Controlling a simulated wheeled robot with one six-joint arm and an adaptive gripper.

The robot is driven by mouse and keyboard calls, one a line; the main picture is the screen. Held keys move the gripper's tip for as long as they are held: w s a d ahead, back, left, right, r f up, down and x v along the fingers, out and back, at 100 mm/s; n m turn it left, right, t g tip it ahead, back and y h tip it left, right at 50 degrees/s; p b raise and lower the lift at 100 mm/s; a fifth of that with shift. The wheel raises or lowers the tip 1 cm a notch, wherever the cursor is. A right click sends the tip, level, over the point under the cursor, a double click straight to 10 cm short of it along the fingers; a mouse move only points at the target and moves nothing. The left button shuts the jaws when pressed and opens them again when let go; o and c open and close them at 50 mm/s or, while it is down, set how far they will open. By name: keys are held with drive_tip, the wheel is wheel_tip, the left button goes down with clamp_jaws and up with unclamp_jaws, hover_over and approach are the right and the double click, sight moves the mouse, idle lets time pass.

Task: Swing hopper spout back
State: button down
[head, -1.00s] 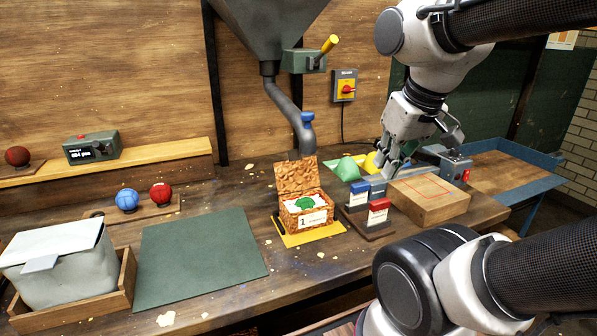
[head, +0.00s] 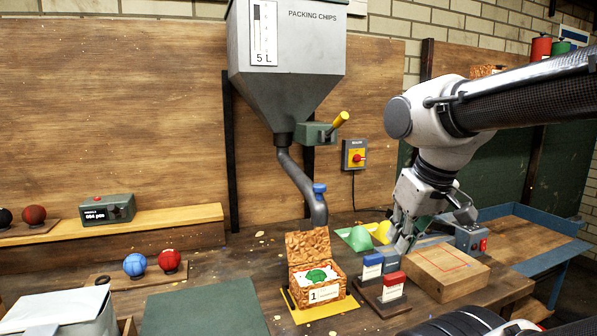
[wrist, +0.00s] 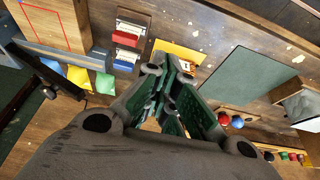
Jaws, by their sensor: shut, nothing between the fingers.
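The grey hopper (head: 285,85) marked "PACKING CHIPS" hangs at the back centre in the head view. The box holds white filling and a green item. A yellow lever (head: 341,119) sticks out of the green valve block under the hopper. My gripper (head: 403,248) is shut and empty, to the right of the spout and apart from it. In the wrist view its fingers (wrist: 172,80) point over the bench.
Blue and red stamps (head: 392,288) and a wooden block (head: 447,270) stand right of the box. Green and yellow pieces (head: 360,238) lie behind. A green mat (head: 205,308) and balls on a stand (head: 135,265) are at left. A blue-edged tray (head: 530,240) is far right.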

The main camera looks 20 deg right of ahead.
idle(0.4)
drive_tip(key=c, duration=1.9)
unclamp_jaws()
drive_tip(key=shift+r, duration=0.1)
drive_tip(key=o, duration=0.8)
drive_tip(key=w+r+m, duration=0.1)
drive_tip(key=w+r, duration=0.1)
drive_tip(key=w+a+r+m+g, duration=0.1)
drive_tip(key=w+r, duration=0.3)
drive_tip(key=shift+w+a+m, duration=0.25)
drive_tip(key=shift+a+m, duration=0.15)
drive_tip(key=shift+c, duration=0.2)
wheel_tip(320, 180, up, 7)
drive_tip(key=m+g, duration=0.3)
drive_tip(key=m, duration=0.3)
hover_over(319, 185)
drive_tip(key=shift+s+d+r, duration=0.15)
drive_tip(key=shift+s+d, duration=0.05)
drive_tip(key=shift+d, duration=0.05)
drive_tip(key=shift+w+a, duration=0.15)
drive_tip(key=shift+w, duration=0.15)
drive_tip(key=shift+f, duration=0.35)
wheel_tip(319, 185, down, 7)
drive_tip(key=shift+r, duration=0.1)
clamp_jaws()
